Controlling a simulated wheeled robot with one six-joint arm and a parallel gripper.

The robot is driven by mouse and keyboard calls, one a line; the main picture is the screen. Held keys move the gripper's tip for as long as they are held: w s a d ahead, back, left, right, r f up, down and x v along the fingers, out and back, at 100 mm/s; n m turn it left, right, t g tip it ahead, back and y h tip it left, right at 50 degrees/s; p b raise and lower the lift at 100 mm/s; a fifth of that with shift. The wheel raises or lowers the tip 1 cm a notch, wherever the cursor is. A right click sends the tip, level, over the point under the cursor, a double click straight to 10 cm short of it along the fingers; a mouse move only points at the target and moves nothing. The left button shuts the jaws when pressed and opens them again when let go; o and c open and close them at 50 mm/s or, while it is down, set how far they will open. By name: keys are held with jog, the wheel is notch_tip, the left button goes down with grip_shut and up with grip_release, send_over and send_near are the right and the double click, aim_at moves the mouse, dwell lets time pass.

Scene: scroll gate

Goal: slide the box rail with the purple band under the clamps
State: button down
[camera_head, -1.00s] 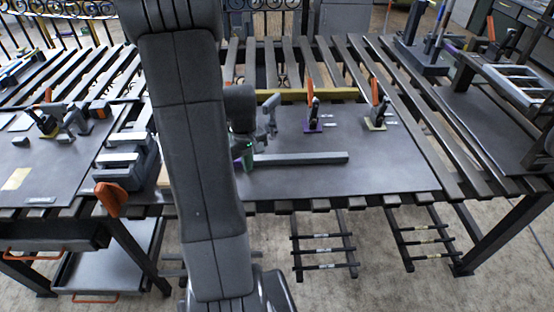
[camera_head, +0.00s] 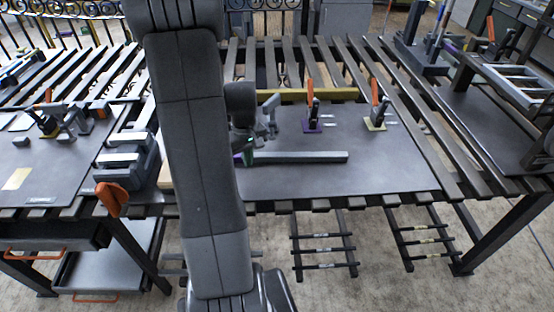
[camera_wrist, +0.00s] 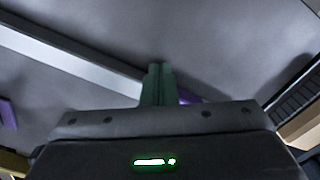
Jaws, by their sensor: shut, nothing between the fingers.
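The pale grey box rail (camera_head: 305,157) lies flat on the dark plate, lengthwise left to right. In the wrist view the rail (camera_wrist: 72,60) runs from the upper left to my fingers. A purple patch (camera_wrist: 188,96), apparently its band, shows just right of the fingers, partly hidden by them. My gripper (camera_wrist: 157,82) is shut and empty, its green fingertips at the rail's near end; I cannot tell whether they touch it. In the head view my gripper (camera_head: 248,157) is at the rail's left end. Behind the rail stand a purple-based clamp (camera_head: 313,122) and a yellow-green-based clamp (camera_head: 376,122), orange handles raised.
A yellow bar (camera_head: 300,95) lies along the plate's back edge. A grey block-like fixture (camera_head: 128,160) with an orange part stands left of my arm. The plate's right part (camera_head: 400,165) is clear.

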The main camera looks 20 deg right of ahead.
jog(key=shift+w+d, duration=0.2)
jog(key=shift+w, duration=0.5)
jog(key=shift+s, duration=0.1)
jog(key=shift+s+a, duration=0.2)
jog(key=shift+s, duration=0.4)
jog(key=shift+s+a, duration=0.15)
jog(key=shift+s, duration=0.4)
notch_tip(320, 180, up, 8)
jog(key=p, duration=0.5)
jog(key=shift+p, duration=0.4)
